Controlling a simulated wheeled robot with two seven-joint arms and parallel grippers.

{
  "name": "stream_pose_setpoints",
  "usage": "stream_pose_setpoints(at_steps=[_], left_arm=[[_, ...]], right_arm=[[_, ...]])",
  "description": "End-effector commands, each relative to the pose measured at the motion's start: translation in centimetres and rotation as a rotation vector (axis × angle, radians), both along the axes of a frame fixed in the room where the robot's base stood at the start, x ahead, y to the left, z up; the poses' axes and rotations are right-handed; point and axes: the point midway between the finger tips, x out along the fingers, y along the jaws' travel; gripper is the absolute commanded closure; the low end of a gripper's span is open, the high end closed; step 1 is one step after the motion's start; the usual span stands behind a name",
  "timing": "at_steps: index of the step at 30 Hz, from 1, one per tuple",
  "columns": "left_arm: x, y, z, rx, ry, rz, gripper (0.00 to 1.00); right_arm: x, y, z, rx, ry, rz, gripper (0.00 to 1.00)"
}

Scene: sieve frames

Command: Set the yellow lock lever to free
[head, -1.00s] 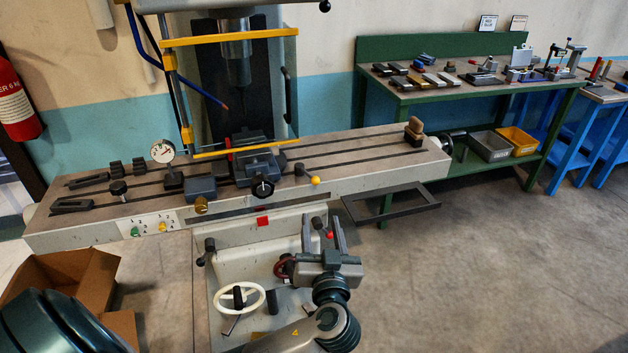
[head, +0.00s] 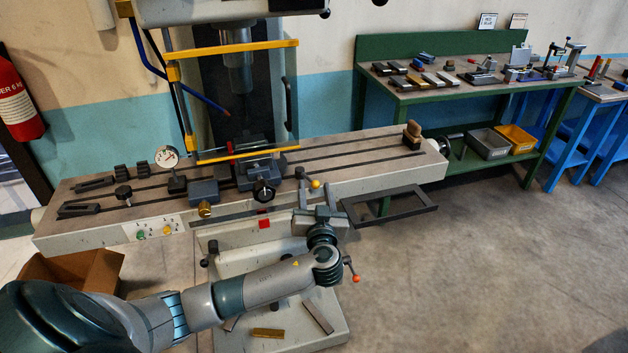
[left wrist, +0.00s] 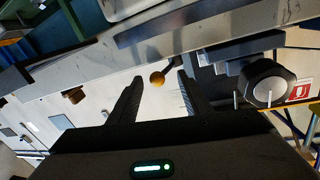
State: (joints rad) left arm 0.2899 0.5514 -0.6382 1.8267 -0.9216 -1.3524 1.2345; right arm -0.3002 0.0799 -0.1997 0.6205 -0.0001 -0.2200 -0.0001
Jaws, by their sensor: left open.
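The yellow lock lever (head: 316,184) shows its ball knob at the front edge of the machine table, right of the vise. In the left wrist view the yellow ball (left wrist: 157,79) is on a short dark stem, in the gap between the fingertips. My left gripper (head: 316,197) is open, just in front of and below the ball, with a finger on either side. It holds nothing, and I cannot tell whether a finger touches the ball. In the left wrist view the open fingers (left wrist: 161,80) point at the table edge. My right gripper is not in view.
The vise (head: 256,172) with its dark round knob (head: 263,191) stands just left of the lever. A brass knob (head: 205,209) is farther left. A yellow guard frame (head: 240,152) is behind. A dark open frame (head: 395,210) juts out right of the gripper.

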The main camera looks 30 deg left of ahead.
Motion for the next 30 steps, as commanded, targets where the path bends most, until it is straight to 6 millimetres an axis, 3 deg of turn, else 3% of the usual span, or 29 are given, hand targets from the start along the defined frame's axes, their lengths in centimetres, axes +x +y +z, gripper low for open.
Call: stream_pose_setpoints(at_steps=[6,19,24,30], left_arm=[[1.9,1.5,0.1,0.002,0.000,0.000,0.56],[2.4,1.8,-0.1,0.000,0.000,-0.001,0.56],[2.3,1.8,0.0,0.000,0.000,-0.001,0.97],[2.4,1.8,0.0,-0.001,-0.001,-0.003,1.00]], right_arm=[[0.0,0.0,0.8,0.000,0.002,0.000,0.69],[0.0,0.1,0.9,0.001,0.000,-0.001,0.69],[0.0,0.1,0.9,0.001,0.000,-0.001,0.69],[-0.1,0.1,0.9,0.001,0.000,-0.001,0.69]])
